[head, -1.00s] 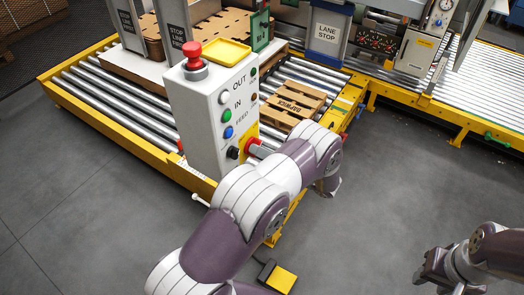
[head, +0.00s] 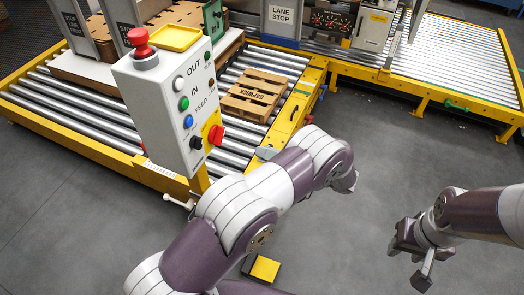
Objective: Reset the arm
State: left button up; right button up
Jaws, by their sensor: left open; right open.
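My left arm crosses the lower middle of the head view, bent, in white and purple. Its far end with the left gripper (head: 347,181) points down over the grey floor, right of the roller conveyor; its fingers are mostly hidden by the wrist. The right gripper (head: 411,255) hangs over bare floor at the lower right, with its fingers apart and nothing between them. The white control box (head: 150,105) stands left of my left arm, with a red mushroom button (head: 139,42) on top and a red knob (head: 216,135) on its right side.
A wooden pallet (head: 252,95) lies on the rollers behind the control box. The conveyor's yellow rail (head: 292,115) runs just beyond my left arm. A yellow pedal (head: 264,269) sits on the floor by that arm. The floor between my two grippers is clear.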

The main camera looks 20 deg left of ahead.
dwell(0.3)
pick_arm(q)
jog(key=w+d+f+m+t+h, duration=0.4)
jog(key=w+d+f+t+h, duration=0.4)
jog(key=h, duration=0.5)
jog(key=s+a+r+m+g+h+p, duration=0.1)
jog(key=s+r+m+g+h, duration=0.2)
jog(key=s, duration=0.7)
jog(key=s+r+m+g+h, duration=0.1)
jog(key=s+r+g+h, duration=0.3)
jog(key=s, duration=0.5)
jog(key=s+a+r+g+y+p, duration=0.1)
jog(key=s+a+r+y, duration=0.1)
jog(key=s+a+r, duration=0.5)
jog(key=shift+s+a+r, duration=0.25)
jog(key=shift+a+r, duration=0.3)
jog(key=shift+a, duration=0.05)
